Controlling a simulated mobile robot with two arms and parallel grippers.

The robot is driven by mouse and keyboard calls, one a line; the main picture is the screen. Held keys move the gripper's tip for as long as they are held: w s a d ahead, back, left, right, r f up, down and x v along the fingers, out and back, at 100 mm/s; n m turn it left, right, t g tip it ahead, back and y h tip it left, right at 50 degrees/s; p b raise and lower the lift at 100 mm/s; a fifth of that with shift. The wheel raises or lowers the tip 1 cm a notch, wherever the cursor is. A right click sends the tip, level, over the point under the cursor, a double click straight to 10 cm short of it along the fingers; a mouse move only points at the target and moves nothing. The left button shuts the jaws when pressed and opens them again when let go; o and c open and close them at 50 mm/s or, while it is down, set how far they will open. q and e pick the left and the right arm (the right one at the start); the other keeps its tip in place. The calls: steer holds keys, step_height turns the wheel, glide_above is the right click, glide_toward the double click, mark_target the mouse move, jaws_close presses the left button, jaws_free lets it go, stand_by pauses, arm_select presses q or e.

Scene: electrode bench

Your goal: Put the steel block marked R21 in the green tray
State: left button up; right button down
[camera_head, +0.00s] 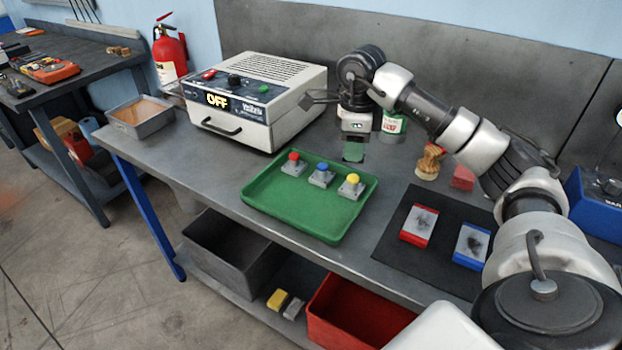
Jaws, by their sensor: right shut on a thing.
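The green tray (257,198) lies on the grey bench. Three small grey blocks with a red knob (293,165), a blue knob (321,176) and a yellow knob (351,186) stand in it. My right gripper (354,151) is beyond the tray's far right corner, pointing down close to the bench top. It is shut on a small green-looking thing, mostly hidden by the gripper. I cannot read R21 on any block. My left gripper is not in view.
A white box unit (254,105) reading OFF stands behind the tray. A can (391,123) and a brush (428,163) are right of the gripper. A dark mat (398,262) carries a red-edged block (418,224) and a blue-edged block (471,246).

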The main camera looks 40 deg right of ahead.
steer(key=p, duration=0.2)
glide_toward(300, 205)
steer(key=shift+s+d+f, duration=0.15)
steer(key=shift+s+d, duration=0.6)
steer(key=shift+d, duration=0.3)
steer(key=shift+w+a+f+p, duration=0.3)
steer(key=shift+w+a+f, duration=0.3)
steer(key=shift+a+f, duration=0.65)
step_height(300, 205, down, 3)
steer(key=shift+f+p, duration=0.15)
steer(key=shift+p, duration=0.35)
steer(key=shift+w+d+f, duration=0.1)
steer(key=shift+f, duration=0.15)
steer(key=c, duration=0.8)
jaws_free()
steer(key=shift+f, duration=0.1)
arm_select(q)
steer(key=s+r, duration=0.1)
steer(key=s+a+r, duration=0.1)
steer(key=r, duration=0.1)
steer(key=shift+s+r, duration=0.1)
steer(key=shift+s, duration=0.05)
